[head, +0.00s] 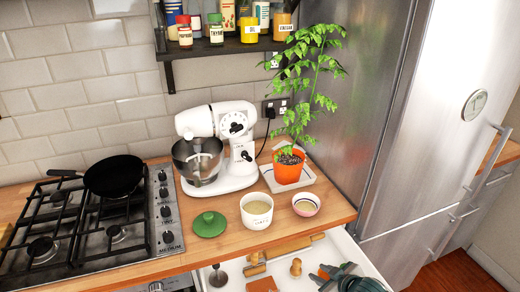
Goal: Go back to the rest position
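My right gripper (338,273) shows at the bottom edge, right of centre, as dark grey-green parts with orange bits. It is above or in the open drawer (352,252); I cannot tell which. Its fingers are too small and cut off to show whether they are open or shut. I see nothing clearly held in it. My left gripper is not in view.
The drawer stands pulled out, holding a rolling pin (290,246) and other utensils. On the counter are a green lid (209,224), a white pot (257,211), a small bowl (306,204), a mixer (233,150) and a potted plant (289,168). A steel fridge (432,130) stands right.

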